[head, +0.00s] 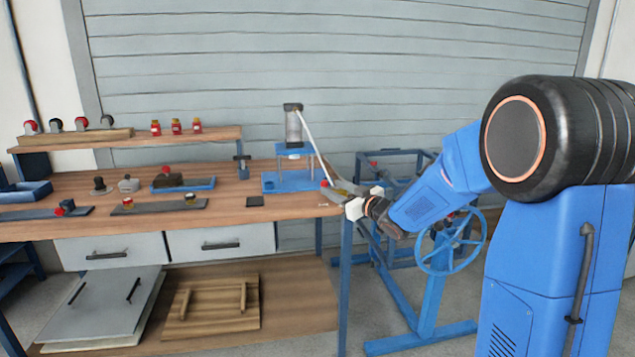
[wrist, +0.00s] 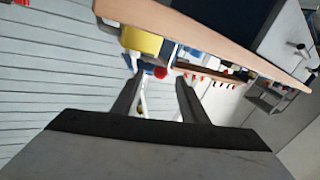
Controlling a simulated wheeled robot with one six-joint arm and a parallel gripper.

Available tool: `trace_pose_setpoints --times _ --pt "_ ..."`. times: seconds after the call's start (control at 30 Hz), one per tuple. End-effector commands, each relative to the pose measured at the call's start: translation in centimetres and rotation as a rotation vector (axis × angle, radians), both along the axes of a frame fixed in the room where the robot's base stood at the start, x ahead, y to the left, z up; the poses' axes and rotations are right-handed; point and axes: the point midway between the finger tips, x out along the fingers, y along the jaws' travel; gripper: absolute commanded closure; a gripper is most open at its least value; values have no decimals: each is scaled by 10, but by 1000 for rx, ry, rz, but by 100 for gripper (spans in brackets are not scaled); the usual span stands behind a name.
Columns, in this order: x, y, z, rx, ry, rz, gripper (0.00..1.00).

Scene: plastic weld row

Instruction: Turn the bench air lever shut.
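A yellow part (wrist: 142,40), which looks like the bench air lever, is at the bench edge in the wrist view, just beyond my fingertips. In the head view only a small yellow patch (head: 341,190) shows at the bench's right end, mostly hidden by my gripper (head: 342,194). A red knob (wrist: 160,72) appears between my fingertips in the wrist view; I cannot tell how far behind them it is. My gripper (wrist: 158,84) is open, its two fingers apart with nothing held. I cannot tell which way the lever is turned.
A blue press (head: 291,181) with a white hose running down to the right stands beside my gripper. Fixtures, a shelf (head: 215,134) and red bottles (head: 176,127) lie leftward on the bench (head: 235,205). A blue handwheel frame (head: 430,310) stands on the floor at right.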

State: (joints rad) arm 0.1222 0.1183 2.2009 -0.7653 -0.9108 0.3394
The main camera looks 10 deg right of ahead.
Motion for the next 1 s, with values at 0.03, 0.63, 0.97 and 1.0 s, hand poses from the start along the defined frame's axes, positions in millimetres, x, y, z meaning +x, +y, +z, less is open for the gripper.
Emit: trace_pose_setpoints --times 0.03,0.63,0.97,1.0 --pt "8 6 -1 -1 1 3 60" --pt "83 41 0 0 0 1 60" --pt "86 43 0 0 0 0 60" --pt "86 43 0 0 0 0 60"
